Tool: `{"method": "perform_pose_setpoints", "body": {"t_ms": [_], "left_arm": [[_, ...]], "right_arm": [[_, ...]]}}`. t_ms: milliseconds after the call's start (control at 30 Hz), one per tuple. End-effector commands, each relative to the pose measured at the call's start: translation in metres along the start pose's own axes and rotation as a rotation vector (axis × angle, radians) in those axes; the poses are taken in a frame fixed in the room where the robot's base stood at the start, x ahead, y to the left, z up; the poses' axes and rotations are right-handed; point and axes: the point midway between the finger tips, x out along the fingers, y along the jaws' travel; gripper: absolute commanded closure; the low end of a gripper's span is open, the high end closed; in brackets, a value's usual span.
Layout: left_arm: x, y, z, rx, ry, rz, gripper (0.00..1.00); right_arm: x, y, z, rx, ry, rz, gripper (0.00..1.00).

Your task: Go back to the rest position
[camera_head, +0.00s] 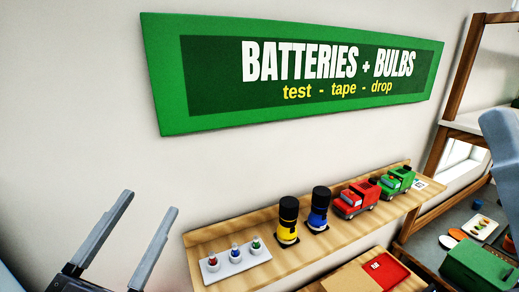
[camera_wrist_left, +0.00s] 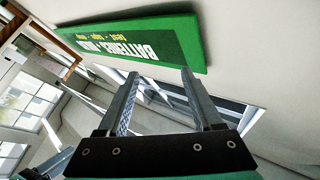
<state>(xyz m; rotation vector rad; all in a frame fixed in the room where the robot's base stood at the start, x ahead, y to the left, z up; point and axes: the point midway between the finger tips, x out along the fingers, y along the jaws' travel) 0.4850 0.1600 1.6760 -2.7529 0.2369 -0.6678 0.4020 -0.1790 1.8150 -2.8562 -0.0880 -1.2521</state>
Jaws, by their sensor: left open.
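My left gripper (camera_head: 140,228) is at the lower left of the head view, in front of the bare wall. Its two grey fingers point up and stand apart, with nothing between them. In the left wrist view the same gripper (camera_wrist_left: 160,88) is open and empty, with the wall, the green sign and windows beyond it. A blue-grey part at the right edge of the head view looks like part of my right arm; its gripper fingers do not show.
A wooden shelf (camera_head: 330,240) right of the left gripper holds a white tray (camera_head: 238,262) with small bulbs, a yellow flashlight (camera_head: 288,232), a blue flashlight (camera_head: 319,215), a red truck (camera_head: 352,203) and a green truck (camera_head: 396,182). A green sign (camera_head: 215,115) hangs above. A green box (camera_head: 478,265) is lower right.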

Motion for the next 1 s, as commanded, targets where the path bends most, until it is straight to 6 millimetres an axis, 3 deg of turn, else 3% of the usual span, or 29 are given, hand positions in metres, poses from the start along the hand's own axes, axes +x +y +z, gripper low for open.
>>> {"method": "perform_pose_setpoints", "body": {"t_ms": [33,100,200,233,300,433,1000], "left_arm": [[0.009,-0.007,-0.052,-0.005,0.089,-0.027,0.33],[0.011,-0.018,-0.104,-0.029,0.191,-0.075,0.33],[0.000,-0.039,-0.157,-0.082,0.310,-0.155,0.33],[-0.006,-0.047,-0.165,-0.102,0.336,-0.184,0.33],[-0.015,-0.060,-0.166,-0.174,0.355,-0.232,0.33],[-0.014,-0.061,-0.165,-0.244,0.360,-0.226,0.33],[-0.014,-0.061,-0.164,-0.243,0.357,-0.224,0.33]], "right_arm": [[0.007,0.000,-0.007,0.000,0.000,0.000,0.50],[0.011,0.000,-0.010,0.000,0.000,0.000,0.50],[0.011,0.000,-0.010,0.000,0.000,0.000,0.50],[0.010,0.000,-0.009,0.000,0.000,0.000,0.50],[0.010,0.000,-0.009,0.000,0.000,0.000,0.50],[0.010,0.000,-0.009,0.000,0.000,0.000,0.50],[0.010,0.000,-0.009,0.000,0.000,0.000,0.50]]}}
